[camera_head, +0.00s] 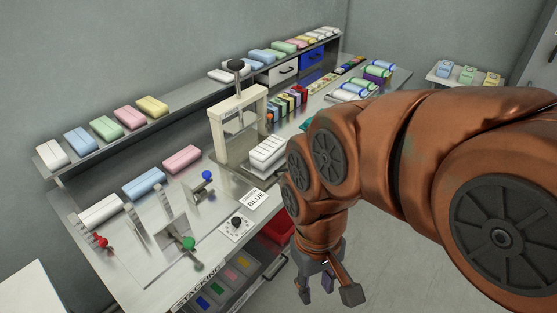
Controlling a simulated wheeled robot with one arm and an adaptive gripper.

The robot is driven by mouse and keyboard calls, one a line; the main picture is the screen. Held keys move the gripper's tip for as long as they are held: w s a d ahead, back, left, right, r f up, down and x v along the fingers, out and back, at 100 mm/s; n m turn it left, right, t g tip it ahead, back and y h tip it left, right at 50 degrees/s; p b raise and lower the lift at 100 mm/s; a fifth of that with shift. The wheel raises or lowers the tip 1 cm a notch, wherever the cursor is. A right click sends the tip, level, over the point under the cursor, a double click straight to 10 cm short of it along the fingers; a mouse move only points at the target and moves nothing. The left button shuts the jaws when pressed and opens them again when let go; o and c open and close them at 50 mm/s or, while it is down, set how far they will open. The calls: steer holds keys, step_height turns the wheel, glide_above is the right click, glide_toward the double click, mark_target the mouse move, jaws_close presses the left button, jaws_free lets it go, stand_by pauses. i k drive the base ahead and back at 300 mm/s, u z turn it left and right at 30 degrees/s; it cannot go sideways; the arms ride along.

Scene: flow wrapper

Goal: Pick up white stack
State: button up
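A white stack of several layers (267,152) sits at the foot of the cream press frame (238,120) on the metal bench. My arm's elbow comes close to its right side in the picture and may hide part of it. A long white block (101,212) lies at the left of the bench, in a row with a blue block (144,184) and a pink block (182,159). My gripper (327,290) points down in front of the bench, over the floor. Its fingers are spread and nothing shows between them. It is well apart from both white things.
A raised shelf (190,105) along the wall bears several coloured blocks. A label card (257,199) reads "BLUE". Open floor (410,270) lies right of my gripper.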

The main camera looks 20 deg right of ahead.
mark_target(267, 149)
steer(key=u, duration=0.05)
steer(key=k, duration=0.5)
steer(key=z, duration=1.1)
steer(key=i, duration=1.25)
steer(key=u, duration=2.6)
